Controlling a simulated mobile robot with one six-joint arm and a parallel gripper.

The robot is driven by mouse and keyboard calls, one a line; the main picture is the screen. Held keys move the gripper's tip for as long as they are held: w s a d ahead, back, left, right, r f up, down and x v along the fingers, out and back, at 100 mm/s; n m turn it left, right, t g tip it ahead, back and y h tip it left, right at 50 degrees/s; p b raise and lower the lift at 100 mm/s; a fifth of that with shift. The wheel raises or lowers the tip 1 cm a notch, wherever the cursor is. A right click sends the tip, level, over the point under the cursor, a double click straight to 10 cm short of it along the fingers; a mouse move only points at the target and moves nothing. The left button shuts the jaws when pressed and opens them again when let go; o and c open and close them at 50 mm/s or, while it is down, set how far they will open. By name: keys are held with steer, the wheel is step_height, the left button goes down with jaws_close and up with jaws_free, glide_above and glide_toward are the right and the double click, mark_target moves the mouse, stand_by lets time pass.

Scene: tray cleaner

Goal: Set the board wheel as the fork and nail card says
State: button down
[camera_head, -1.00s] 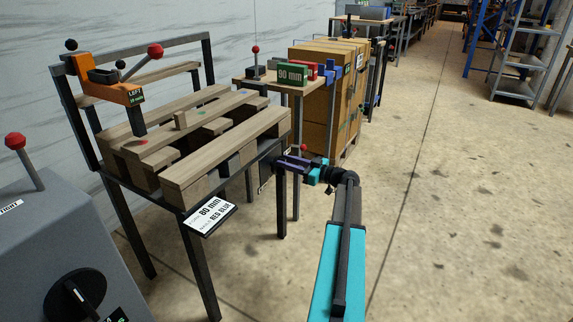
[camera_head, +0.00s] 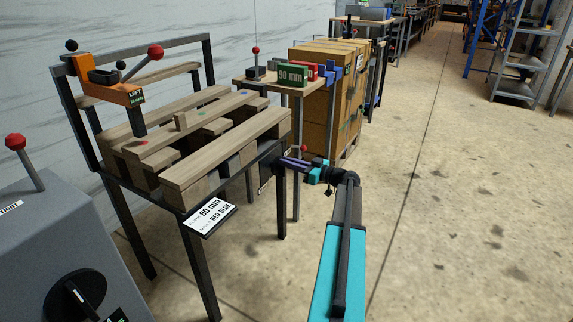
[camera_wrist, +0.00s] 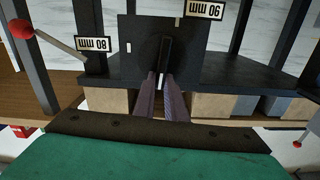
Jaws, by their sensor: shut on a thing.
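The card (camera_head: 211,213) at the pallet stand's front corner reads 80 mm and RED BLUE. My gripper (camera_head: 283,163) is at the right end of the stand. In the wrist view its purple fingers (camera_wrist: 165,88) are shut on a black bar (camera_wrist: 166,60), which looks like the board wheel's handle. The bar stands in front of a dark panel (camera_wrist: 141,32). Upside-down labels 80 mm (camera_wrist: 92,44) and 90 mm (camera_wrist: 204,10) flank it. A yellow mark (camera_wrist: 179,20) is near the 90 mm label. The wheel's rim is not clear.
A wooden pallet (camera_head: 225,155) with coloured dots lies on the stand. An orange clamp marked LEFT (camera_head: 115,88) stands at its far left. A side table behind holds a green 90 mm block (camera_head: 291,75). A grey console (camera_head: 70,235) is at left.

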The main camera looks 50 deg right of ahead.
steer(key=shift+w+d+f+m+p, duration=0.1)
steer(key=shift+d+f+m+p, duration=0.4)
steer(key=shift+m+p, duration=1.75)
steer(key=shift+w+d+f+m+p, duration=0.1)
steer(key=shift+d+f+m+p, duration=0.35)
steer(key=shift+m, duration=3.65)
steer(key=shift+w+d+f+m+p, duration=0.2)
steer(key=shift+f+m+p, duration=0.9)
steer(key=shift+m, duration=2.05)
steer(key=shift+s+r, duration=0.15)
steer(key=shift+r, duration=0.1)
steer(key=c, duration=1.8)
jaws_free()
steer(key=shift+d+r+p, duration=0.1)
steer(key=shift+p, duration=0.2)
steer(key=p+v, duration=0.1)
steer(key=v, duration=1.2)
steer(key=shift+s, duration=0.4)
